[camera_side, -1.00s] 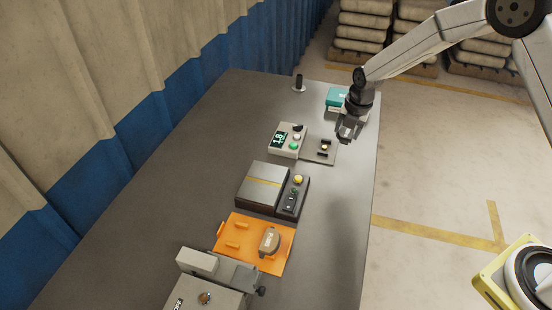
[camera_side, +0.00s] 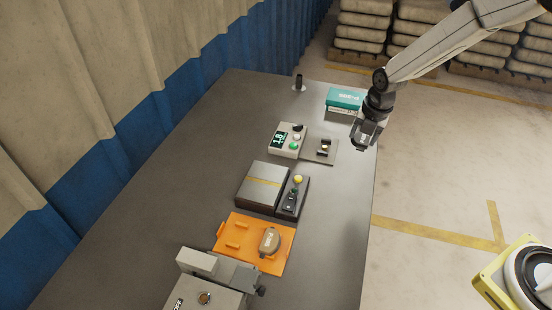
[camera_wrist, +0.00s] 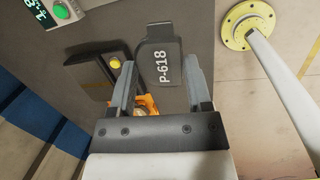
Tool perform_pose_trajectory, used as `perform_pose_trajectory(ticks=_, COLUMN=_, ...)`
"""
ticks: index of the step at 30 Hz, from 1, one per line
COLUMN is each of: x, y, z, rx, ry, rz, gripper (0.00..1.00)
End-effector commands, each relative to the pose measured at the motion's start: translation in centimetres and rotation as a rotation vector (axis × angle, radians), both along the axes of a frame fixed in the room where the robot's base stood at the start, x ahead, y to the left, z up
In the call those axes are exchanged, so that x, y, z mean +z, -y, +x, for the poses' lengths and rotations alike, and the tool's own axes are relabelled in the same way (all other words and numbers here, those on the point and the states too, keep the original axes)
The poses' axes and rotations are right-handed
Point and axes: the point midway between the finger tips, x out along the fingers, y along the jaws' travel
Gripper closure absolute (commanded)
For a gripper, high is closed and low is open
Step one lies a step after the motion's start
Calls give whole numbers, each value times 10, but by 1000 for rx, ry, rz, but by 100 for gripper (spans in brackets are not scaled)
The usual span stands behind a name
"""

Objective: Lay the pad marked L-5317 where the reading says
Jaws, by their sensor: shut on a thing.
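My gripper (camera_side: 363,146) is up over the right edge of the table, clear of the things on it. In the wrist view its two fingers (camera_wrist: 160,92) are shut on a dark grey pad (camera_wrist: 160,58) marked P-618. A tan pad (camera_side: 269,241) lies on the orange tray (camera_side: 284,265); its marking is too small to read. No marking L-5317 is readable. A gauge box (camera_side: 283,151) has a lit green display (camera_side: 279,139), whose digits I cannot make out surely now, and a small sensing plate (camera_side: 332,158) beside it.
A teal-lidded box (camera_side: 344,98) and a small dark post (camera_side: 299,82) stand at the far end. A dark device (camera_side: 262,187) with a grey plate and a yellow button is mid-table. A grey vise-like fixture (camera_side: 215,285) is at the near end. The table's left side is bare.

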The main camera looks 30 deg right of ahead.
Motion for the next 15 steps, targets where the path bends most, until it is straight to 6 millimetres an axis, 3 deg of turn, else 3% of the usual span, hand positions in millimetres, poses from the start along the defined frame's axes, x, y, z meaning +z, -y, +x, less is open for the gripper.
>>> perform_pose_trajectory(ticks=10, x=0, y=-1, z=1, rx=1, ry=1, rz=0, gripper=100)
perform_pose_trajectory(ticks=15, x=-1, y=-11, z=4, rx=6, ry=0, rz=1, gripper=100)
